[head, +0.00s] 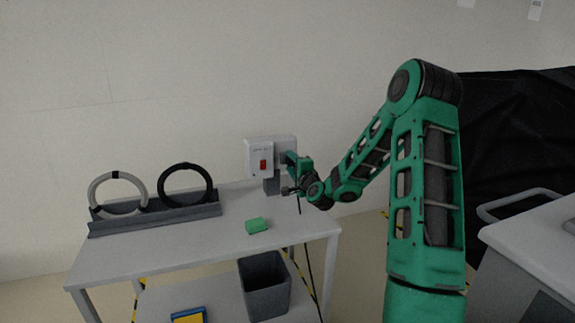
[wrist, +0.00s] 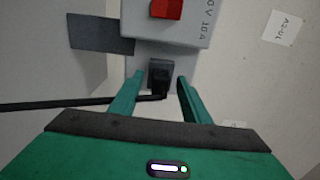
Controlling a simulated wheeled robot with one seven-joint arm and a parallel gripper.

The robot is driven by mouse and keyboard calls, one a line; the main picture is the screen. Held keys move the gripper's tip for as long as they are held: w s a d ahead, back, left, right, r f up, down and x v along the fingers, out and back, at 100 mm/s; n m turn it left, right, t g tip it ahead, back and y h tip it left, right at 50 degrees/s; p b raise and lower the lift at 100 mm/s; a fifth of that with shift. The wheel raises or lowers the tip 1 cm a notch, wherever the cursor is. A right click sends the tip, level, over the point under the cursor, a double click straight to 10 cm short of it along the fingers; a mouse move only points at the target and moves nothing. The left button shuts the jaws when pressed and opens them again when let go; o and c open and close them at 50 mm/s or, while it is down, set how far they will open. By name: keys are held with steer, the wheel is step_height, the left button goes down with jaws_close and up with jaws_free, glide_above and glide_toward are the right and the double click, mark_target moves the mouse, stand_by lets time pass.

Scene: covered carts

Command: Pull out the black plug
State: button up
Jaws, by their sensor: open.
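The black plug (wrist: 159,76) sits in the grey-white socket box on the wall, and its black cord (wrist: 70,103) runs off to the left in the wrist view. My gripper (wrist: 160,84) is open, with one green finger on each side of the plug. I cannot tell whether either finger touches it. In the head view my gripper (head: 287,175) is at the socket box (head: 259,150), and the plug is hidden behind it. The box carries a red switch (head: 263,164), which also shows in the wrist view (wrist: 166,8).
Below the box is a grey table (head: 160,247) with a green block (head: 257,225) and a dark rack (head: 155,217) holding a white ring (head: 93,188) and a black ring (head: 186,165). A grey bin (head: 264,285) stands on the lower shelf. A white cart (head: 535,235) is at right.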

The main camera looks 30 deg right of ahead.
jaws_close()
steer(key=shift+s+a, duration=0.2)
steer(key=shift+s, duration=0.75)
steer(key=shift+s+a, duration=0.2)
steer(key=shift+s, duration=0.8)
steer(key=shift+s+a, duration=0.2)
steer(key=shift+s, duration=0.75)
